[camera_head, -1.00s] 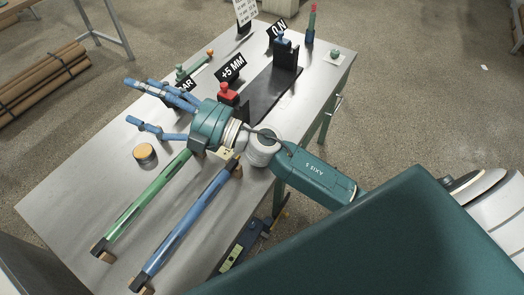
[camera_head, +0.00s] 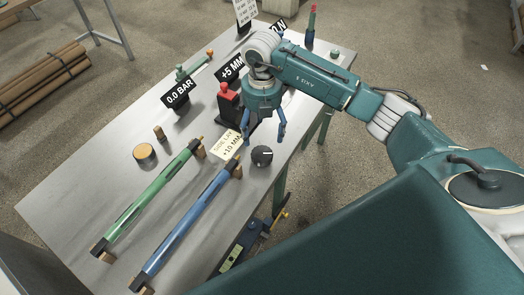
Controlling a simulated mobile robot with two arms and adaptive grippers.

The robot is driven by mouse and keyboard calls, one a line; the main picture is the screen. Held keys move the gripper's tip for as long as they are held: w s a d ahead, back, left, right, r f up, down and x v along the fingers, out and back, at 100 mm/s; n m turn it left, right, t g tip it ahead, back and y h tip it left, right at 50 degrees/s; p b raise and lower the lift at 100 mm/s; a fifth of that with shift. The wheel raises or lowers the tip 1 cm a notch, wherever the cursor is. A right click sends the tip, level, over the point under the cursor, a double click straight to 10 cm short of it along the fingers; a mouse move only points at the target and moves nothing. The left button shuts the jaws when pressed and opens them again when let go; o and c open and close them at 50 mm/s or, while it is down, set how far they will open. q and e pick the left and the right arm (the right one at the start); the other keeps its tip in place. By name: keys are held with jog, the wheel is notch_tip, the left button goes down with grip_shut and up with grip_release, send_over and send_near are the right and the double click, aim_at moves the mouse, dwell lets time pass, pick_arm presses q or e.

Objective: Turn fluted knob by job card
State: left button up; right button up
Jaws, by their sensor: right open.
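The black fluted knob (camera_head: 262,156) with a white pointer line sits on the grey table at its right side, close to the edge. The cream job card (camera_head: 228,145) lies left of it and reads "SIDE LAY +10 MM". My right gripper (camera_head: 262,138) points down with its blue fingers spread and empty, just behind and above the knob in the picture. I cannot tell whether a finger touches anything. A black sign (camera_head: 231,68) behind the gripper reads "+5 MM". My left gripper is not in view.
A red-topped device (camera_head: 227,98) stands close left of my right gripper. A green roller (camera_head: 150,200) and a blue roller (camera_head: 190,222) lie on blocks in front. A "0.0 BAR" sign (camera_head: 178,92) and a brass-topped round piece (camera_head: 145,153) stand to the left.

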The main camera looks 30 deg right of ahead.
aim_at(262, 153)
notch_tip(262, 153, down, 11)
jog(key=shift+r+p, duration=0.2)
jog(key=shift+p, duration=0.7)
jog(key=c, duration=1.2)
